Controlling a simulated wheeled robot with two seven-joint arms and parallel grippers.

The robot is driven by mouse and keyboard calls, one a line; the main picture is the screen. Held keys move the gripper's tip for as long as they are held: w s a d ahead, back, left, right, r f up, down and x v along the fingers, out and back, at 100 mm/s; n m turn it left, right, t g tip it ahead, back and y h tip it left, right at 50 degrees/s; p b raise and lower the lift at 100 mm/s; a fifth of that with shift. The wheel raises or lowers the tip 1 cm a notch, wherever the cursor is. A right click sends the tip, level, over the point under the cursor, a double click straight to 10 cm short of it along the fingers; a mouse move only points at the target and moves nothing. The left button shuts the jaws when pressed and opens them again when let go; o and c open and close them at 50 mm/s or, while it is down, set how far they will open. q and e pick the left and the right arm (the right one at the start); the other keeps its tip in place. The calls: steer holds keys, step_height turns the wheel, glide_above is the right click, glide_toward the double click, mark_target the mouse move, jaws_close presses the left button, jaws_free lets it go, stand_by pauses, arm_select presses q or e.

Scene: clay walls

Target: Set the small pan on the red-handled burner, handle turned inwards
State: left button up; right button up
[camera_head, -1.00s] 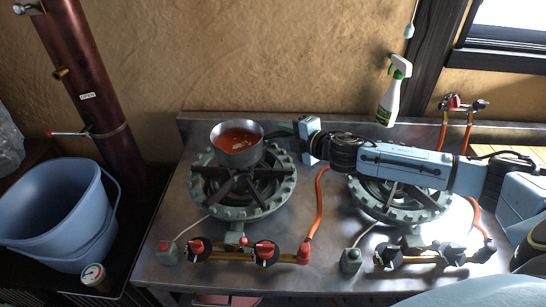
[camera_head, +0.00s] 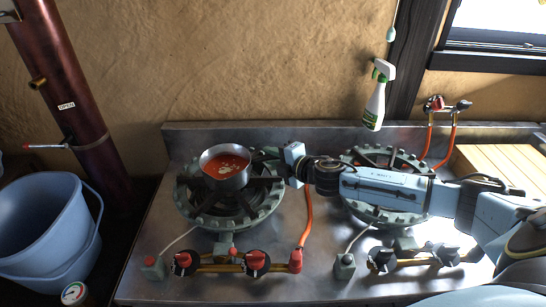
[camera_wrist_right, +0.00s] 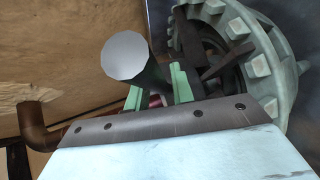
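The small pan (camera_head: 226,168) is a grey metal pan with red soup in it. It is over the back and middle part of the red-handled burner (camera_head: 186,205), the left one with red knobs (camera_head: 257,260). Its handle points right, into my right gripper (camera_head: 274,164). In the right wrist view the gripper's green fingers (camera_wrist_right: 158,98) are closed around the dark handle, and the pan's grey underside (camera_wrist_right: 125,56) shows, apart from the burner ring (camera_wrist_right: 262,65). The pan looks held above the burner. My left gripper is not in view.
A second burner (camera_head: 385,215) with dark knobs lies under my right arm. A spray bottle (camera_head: 376,95) is at the back. Blue buckets (camera_head: 45,225) and a copper-coloured pipe (camera_head: 75,110) stand at the left. An orange hose (camera_head: 308,215) runs between the burners.

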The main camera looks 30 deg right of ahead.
steer(key=shift+o, duration=1.4)
steer(key=shift+r, duration=0.15)
steer(key=shift+s, duration=0.2)
steer(key=v, duration=1.1)
steer(key=shift+s+r, duration=0.15)
steer(key=shift+s, duration=0.15)
stand_by(0.9)
